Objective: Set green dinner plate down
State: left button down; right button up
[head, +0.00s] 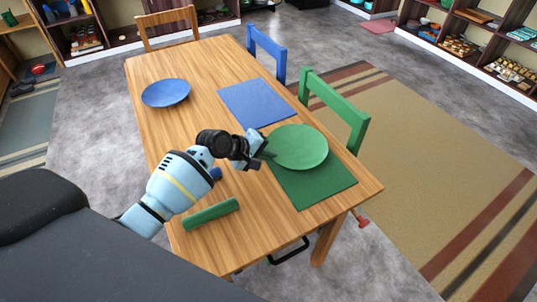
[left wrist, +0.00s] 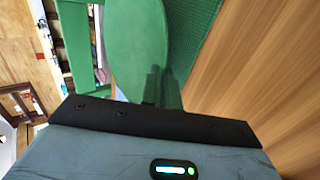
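The green dinner plate (head: 300,147) is at the far end of the green placemat (head: 312,189) on the wooden table. My left gripper (head: 266,149) is at the plate's left rim. In the left wrist view the fingers (left wrist: 163,86) are close together on the rim of the plate (left wrist: 136,45), so the gripper looks shut on it. The plate covers part of the mat; I cannot tell whether its underside touches the mat or hangs just above it. My right gripper is not in view.
A rolled green cloth (head: 211,214) lies near the table's front left. A blue plate (head: 166,93) and a blue placemat (head: 257,102) are farther back. A green chair (head: 338,108) and a blue chair (head: 267,50) stand along the right side. Bare wood (head: 200,60) shows at the far end.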

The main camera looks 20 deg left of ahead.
pick_arm(q)
jog(key=shift+f, duration=0.1)
jog(key=c, duration=1.6)
grip_release()
jog(key=shift+c, duration=0.2)
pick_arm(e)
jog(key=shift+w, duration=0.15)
